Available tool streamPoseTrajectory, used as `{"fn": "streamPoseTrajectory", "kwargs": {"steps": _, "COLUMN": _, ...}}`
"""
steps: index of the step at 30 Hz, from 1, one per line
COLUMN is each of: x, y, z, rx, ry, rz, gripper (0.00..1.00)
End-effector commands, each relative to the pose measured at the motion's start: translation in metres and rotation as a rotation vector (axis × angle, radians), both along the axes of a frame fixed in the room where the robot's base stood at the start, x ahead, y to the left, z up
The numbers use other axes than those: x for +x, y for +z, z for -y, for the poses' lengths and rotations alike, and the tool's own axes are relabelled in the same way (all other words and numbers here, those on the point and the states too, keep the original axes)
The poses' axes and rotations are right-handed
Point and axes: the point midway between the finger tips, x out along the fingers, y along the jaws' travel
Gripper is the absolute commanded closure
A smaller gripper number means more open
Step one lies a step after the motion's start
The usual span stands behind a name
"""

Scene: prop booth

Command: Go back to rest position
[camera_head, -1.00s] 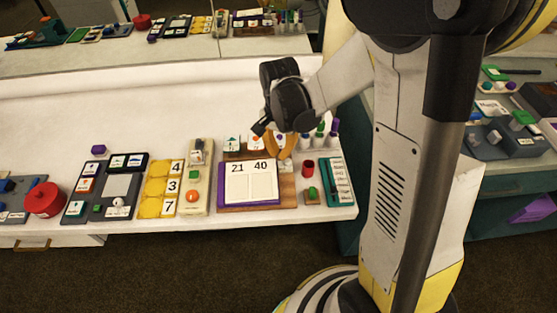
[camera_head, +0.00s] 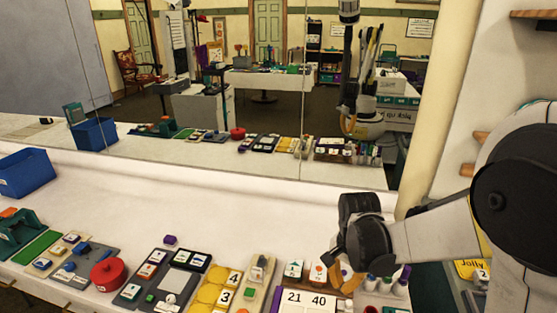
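My gripper (camera_head: 345,279) hangs over the right part of the white counter, beside the small picture cards and the bottles. The fingers partly cover the board behind the number pad (camera_head: 306,298), which reads 21 and 40. Whether the fingertips touch anything is hard to tell.
A row of props lines the counter's front: red round container (camera_head: 108,274), dark tray (camera_head: 137,293), yellow number board (camera_head: 205,296). A blue bin (camera_head: 27,173) stands at left. The counter (camera_head: 200,205) behind the props is clear up to the mirror (camera_head: 230,100).

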Motion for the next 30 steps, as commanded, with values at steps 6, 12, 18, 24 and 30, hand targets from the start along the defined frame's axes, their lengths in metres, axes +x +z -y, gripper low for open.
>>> {"fn": "streamPoseTrajectory", "kwargs": {"steps": 6, "x": -0.024, "y": 0.058, "z": -0.005, "rx": -0.020, "ry": 0.185, "rz": 0.137, "gripper": 1.00}}
{"fn": "streamPoseTrajectory", "kwargs": {"steps": 12, "x": -0.059, "y": 0.109, "z": -0.010, "rx": -0.076, "ry": 0.414, "rz": 0.305, "gripper": 1.00}}
{"fn": "streamPoseTrajectory", "kwargs": {"steps": 18, "x": -0.095, "y": 0.138, "z": -0.013, "rx": -0.165, "ry": 0.621, "rz": 0.455, "gripper": 1.00}}
{"fn": "streamPoseTrajectory", "kwargs": {"steps": 24, "x": -0.116, "y": 0.147, "z": -0.015, "rx": -0.237, "ry": 0.750, "rz": 0.545, "gripper": 1.00}}
{"fn": "streamPoseTrajectory", "kwargs": {"steps": 30, "x": -0.121, "y": 0.149, "z": -0.016, "rx": -0.259, "ry": 0.785, "rz": 0.570, "gripper": 1.00}}
